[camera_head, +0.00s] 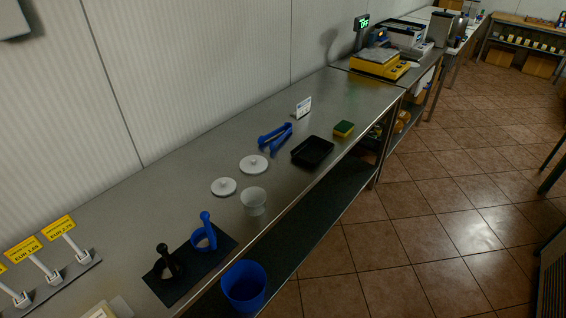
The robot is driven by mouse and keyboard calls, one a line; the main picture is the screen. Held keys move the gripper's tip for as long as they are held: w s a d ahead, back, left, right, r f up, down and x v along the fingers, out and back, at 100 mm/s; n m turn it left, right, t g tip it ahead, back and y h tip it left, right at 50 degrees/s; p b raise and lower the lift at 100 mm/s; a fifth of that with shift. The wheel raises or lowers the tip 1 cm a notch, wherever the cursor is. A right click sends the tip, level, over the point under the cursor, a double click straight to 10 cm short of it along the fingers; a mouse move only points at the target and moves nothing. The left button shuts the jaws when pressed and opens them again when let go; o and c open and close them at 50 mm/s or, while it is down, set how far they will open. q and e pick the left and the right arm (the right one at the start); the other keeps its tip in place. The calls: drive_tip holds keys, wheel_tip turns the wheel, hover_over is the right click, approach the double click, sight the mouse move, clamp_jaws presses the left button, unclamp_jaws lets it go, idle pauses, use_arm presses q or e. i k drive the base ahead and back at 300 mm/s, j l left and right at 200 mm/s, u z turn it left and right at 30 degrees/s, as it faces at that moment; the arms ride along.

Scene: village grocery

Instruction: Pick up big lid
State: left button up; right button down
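Two round white lids with small knobs lie on the steel counter (180,165) in the head view. The slightly larger one, which looks like the big lid (254,166), is farther back. The smaller lid (223,188) lies just in front of it and to the left, apart from it. Both lie flat with the knob up. A white cup (253,203) stands near the counter edge, just in front of the lids. Neither of my grippers shows in this view.
A black tray (312,151), blue tongs (275,136), a small card stand (303,108) and a sponge (343,129) lie beyond the lids. Blue and black holders stand on a dark mat (190,278) at the front. A blue bucket (244,288) is by the counter edge.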

sight(252, 164)
drive_tip(key=u, duration=0.3)
drive_tip(key=z, duration=7.7)
drive_tip(key=k+z, duration=0.15)
drive_tip(key=z, duration=0.25)
drive_tip(key=k+l+z, duration=0.1)
drive_tip(key=z, duration=0.25)
drive_tip(key=k+l+z, duration=0.1)
drive_tip(key=z, duration=0.3)
drive_tip(key=k+l+z, duration=0.1)
drive_tip(key=z, duration=0.3)
